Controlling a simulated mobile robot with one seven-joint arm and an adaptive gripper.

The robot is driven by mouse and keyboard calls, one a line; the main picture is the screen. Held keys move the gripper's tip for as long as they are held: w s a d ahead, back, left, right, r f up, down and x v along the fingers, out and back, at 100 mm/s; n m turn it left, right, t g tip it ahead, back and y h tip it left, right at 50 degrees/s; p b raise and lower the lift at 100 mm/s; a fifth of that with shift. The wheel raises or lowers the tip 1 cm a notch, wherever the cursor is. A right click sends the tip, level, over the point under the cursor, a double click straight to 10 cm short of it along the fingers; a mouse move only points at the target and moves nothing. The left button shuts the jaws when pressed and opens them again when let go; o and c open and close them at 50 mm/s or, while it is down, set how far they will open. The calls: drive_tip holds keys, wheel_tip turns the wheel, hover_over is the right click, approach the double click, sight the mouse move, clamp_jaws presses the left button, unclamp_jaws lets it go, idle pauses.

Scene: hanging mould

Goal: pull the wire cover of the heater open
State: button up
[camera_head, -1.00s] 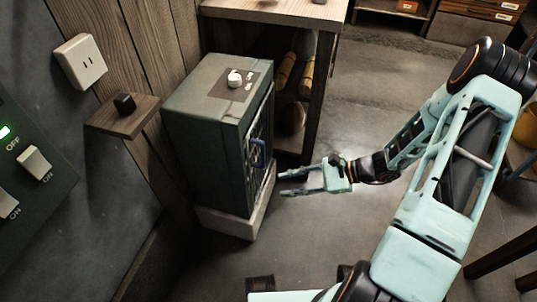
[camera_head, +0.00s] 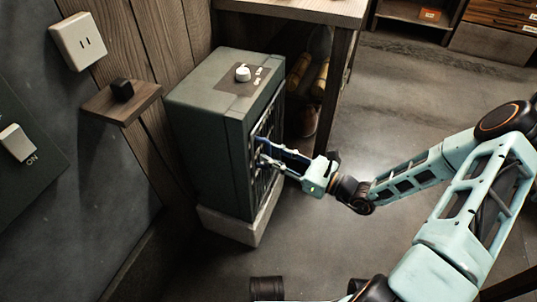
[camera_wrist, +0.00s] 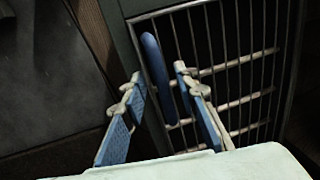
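The heater (camera_head: 205,150) is a dark green-grey box on a pale plinth, with a white knob on its top. Its wire cover (camera_wrist: 230,60) is a grille of thin upright bars with cross rods, and it sits closed against the heater's front. A blue bar handle (camera_wrist: 155,65) stands upright on the left side of the cover. My gripper (camera_wrist: 158,75) is open at the cover, its fingers on either side of the handle in the wrist view. In the head view my gripper (camera_head: 263,150) reaches the front and partly hides the handle. I cannot tell whether a finger touches it.
A wooden table (camera_head: 295,8) stands behind the heater, with yellow cylinders under it. A small wooden shelf (camera_head: 110,105) with a black block juts from the wall at left.

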drive_tip(key=shift+x, duration=1.05)
clamp_jaws()
